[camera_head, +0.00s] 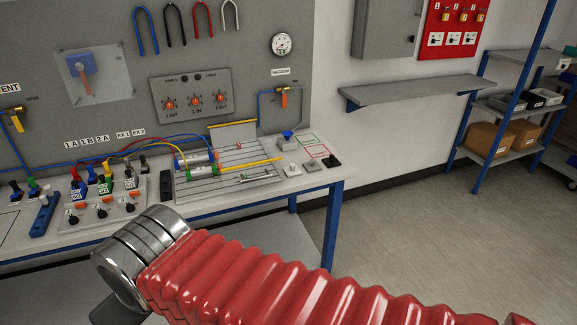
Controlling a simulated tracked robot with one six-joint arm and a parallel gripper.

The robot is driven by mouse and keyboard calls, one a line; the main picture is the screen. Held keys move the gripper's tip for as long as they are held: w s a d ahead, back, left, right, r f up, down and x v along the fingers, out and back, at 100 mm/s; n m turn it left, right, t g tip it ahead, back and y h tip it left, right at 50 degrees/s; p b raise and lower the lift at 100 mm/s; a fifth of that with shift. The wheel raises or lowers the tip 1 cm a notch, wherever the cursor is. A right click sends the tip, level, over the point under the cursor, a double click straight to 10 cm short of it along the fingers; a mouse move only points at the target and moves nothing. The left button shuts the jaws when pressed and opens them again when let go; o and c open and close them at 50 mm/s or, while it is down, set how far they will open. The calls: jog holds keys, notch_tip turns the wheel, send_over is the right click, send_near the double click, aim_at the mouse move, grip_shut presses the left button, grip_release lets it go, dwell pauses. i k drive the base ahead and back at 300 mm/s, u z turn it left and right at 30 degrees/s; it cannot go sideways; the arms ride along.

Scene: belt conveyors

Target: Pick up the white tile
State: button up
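The white tile (291,170) lies flat near the right end of the workbench (330,178), close to the front edge. A grey tile (312,167) lies just to its right, and a black tile (331,160) lies further right. My red-sleeved arm crosses the lower part of the view, in front of the bench. Its metal joint is at lower left. My gripper does not show, so I cannot see its fingers or whether it holds anything.
Green and red outlined squares (317,151) mark the bench behind the tiles. A grooved plate (228,176) with cylinders stands left of the tiles. A blue-knobbed piece (287,135) stands behind them. A wall shelf (415,92) hangs at right. The floor right of the bench is clear.

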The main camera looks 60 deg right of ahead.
aim_at(292, 171)
jog(key=z, duration=0.4)
jog(key=i, duration=0.85)
jog(key=z, duration=0.5)
